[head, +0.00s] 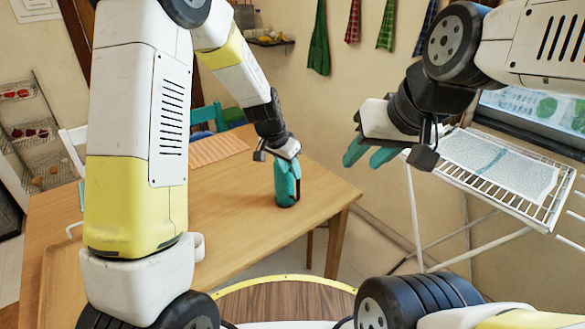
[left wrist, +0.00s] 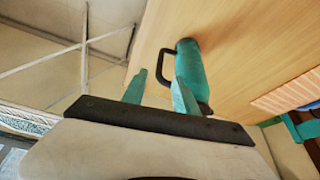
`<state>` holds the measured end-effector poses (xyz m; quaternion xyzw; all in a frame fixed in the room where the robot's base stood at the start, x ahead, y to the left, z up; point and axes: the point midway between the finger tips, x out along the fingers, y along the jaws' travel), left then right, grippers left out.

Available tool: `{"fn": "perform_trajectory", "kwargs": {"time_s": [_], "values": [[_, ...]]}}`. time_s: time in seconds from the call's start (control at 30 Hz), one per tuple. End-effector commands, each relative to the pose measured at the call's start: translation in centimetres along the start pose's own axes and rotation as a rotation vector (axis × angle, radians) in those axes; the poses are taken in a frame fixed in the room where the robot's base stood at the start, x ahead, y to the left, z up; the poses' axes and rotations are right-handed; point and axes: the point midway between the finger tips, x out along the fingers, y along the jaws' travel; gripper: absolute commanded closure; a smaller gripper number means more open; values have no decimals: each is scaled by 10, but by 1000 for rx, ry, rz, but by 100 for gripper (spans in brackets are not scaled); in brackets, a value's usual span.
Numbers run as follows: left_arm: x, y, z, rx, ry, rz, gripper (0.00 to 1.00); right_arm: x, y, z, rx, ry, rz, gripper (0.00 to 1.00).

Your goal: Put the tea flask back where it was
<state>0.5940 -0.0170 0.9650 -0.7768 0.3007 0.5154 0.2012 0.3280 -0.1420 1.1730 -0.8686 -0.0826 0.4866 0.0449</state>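The teal tea flask (head: 288,190) stands upright on the wooden table, near its right edge. It also shows in the left wrist view (left wrist: 190,60), with its black handle turned towards the left. My left gripper (head: 283,166) is at the flask's upper part; its teal fingers blend with the flask in the head view. In the left wrist view my left gripper (left wrist: 159,77) has its fingers apart, with the handle just beyond the gap and one finger overlapping the flask's body. Contact cannot be told. My right gripper (head: 369,155) is open and empty, right of the table.
The table (head: 225,210) is clear around the flask. An orange striped mat (head: 218,150) lies towards the back. A white drying rack (head: 520,205) with a pale cloth (head: 495,165) stands at the right. A wire basket stand (head: 30,130) is at the left.

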Motion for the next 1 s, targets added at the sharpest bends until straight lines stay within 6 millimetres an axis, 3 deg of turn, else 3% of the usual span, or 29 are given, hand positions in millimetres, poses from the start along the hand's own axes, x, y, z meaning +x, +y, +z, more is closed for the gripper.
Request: {"fn": "perform_trajectory", "kwargs": {"time_s": [0.27,0.37,0.47,0.7,0.9,1.0], "values": [[-33,0,0,-7,4,-1,65,0,0,0,0,0,0,63],[-58,-2,5,-41,18,-5,65,0,0,0,0,0,0,63],[-102,-4,16,-107,46,-15,65,0,0,0,0,0,0,63],[-214,10,75,-314,113,-51,65,0,0,0,0,0,0,63],[-278,34,138,-482,164,-98,65,0,0,0,0,0,0,63],[-295,46,165,-549,182,-122,65,0,0,0,0,0,0,63]]}}
